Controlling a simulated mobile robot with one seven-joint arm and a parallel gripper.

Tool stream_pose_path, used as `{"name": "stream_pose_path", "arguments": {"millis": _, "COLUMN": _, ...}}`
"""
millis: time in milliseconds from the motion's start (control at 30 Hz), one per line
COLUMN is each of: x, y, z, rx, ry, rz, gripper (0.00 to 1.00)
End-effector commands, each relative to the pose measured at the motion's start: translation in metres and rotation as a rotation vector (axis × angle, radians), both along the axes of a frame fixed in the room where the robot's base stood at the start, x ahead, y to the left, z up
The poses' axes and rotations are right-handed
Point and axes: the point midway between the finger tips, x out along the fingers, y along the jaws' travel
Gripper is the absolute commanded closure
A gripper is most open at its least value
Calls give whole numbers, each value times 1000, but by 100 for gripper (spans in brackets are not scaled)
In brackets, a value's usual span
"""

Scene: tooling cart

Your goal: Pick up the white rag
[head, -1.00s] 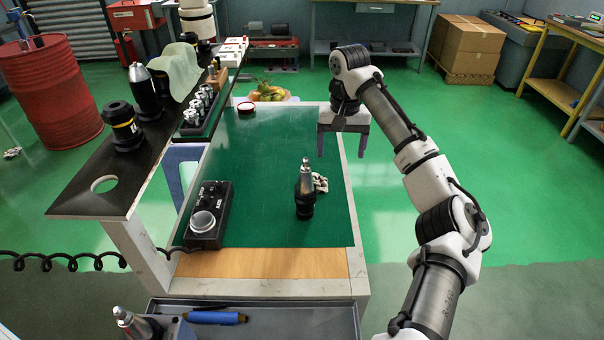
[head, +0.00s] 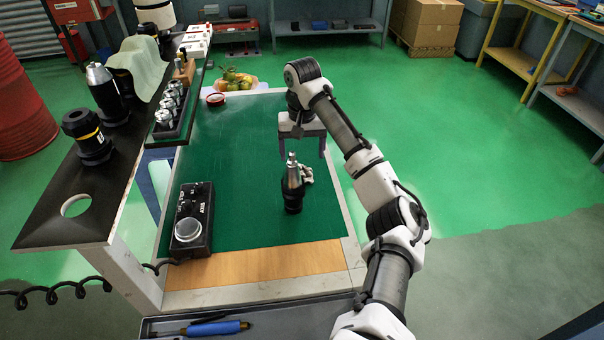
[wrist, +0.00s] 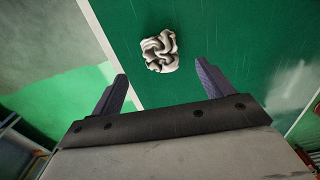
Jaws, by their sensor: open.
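The white rag (head: 307,174) is a small crumpled bundle on the green cart top, partly hidden behind a dark tool holder with a metal tip (head: 293,188). In the wrist view the whole rag (wrist: 160,50) shows, just beyond the fingertips and roughly between their lines. My gripper (head: 302,157) is open and empty, pointing down above the cart near its right edge. In the wrist view its two fingers (wrist: 160,80) are spread wide and apart from the rag.
A black control box (head: 192,225) sits at the front left of the green top (head: 240,160). A raised black shelf (head: 50,205) on the left carries tool holders and a pale green cloth (head: 140,62). A fruit plate (head: 238,84) stands at the far end.

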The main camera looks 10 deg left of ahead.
Motion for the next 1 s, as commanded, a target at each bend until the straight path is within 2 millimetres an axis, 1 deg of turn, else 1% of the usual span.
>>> {"name": "stream_pose_path", "arguments": {"millis": 33, "x": -1, "y": 1, "z": -6, "rx": 1, "ry": 3, "rz": 1, "gripper": 20}}
{"name": "stream_pose_path", "arguments": {"millis": 267, "x": 1, "y": 1, "z": -19, "rx": 1, "ry": 3, "rz": 1, "gripper": 20}}
{"name": "stream_pose_path", "arguments": {"millis": 500, "x": 7, "y": 2, "z": -51, "rx": 1, "ry": 5, "rz": -1, "gripper": 20}}
{"name": "stream_pose_path", "arguments": {"millis": 600, "x": 7, "y": 2, "z": -61, "rx": 1, "ry": 4, "rz": 0, "gripper": 20}}
{"name": "stream_pose_path", "arguments": {"millis": 700, "x": 8, "y": 2, "z": -64, "rx": 0, "ry": 1, "rz": -1, "gripper": 20}}
{"name": "stream_pose_path", "arguments": {"millis": 867, "x": 8, "y": 1, "z": -64, "rx": -1, "ry": 1, "rz": -1, "gripper": 20}}
{"name": "stream_pose_path", "arguments": {"millis": 933, "x": 8, "y": 2, "z": -64, "rx": 0, "ry": 1, "rz": 0, "gripper": 27}}
{"name": "stream_pose_path", "arguments": {"millis": 1000, "x": 8, "y": 2, "z": -64, "rx": 0, "ry": 1, "rz": 0, "gripper": 36}}
